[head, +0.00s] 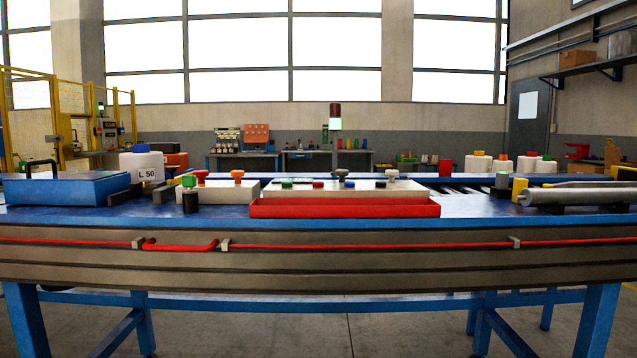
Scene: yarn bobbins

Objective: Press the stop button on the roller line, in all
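The roller line (466,189) shows as dark and pale rollers on the far right side of the blue table, partly hidden by things in front. Several small coloured knobs, such as a red knob (201,174) and an orange knob (238,174), stand at the white boxes on the left and middle. No knob is clearly marked as a stop button. Neither of my grippers is in view.
A long red tray (345,208) lies at the front middle. A grey cylinder (575,196) lies at the right. A red cord (380,246) runs along the table's front.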

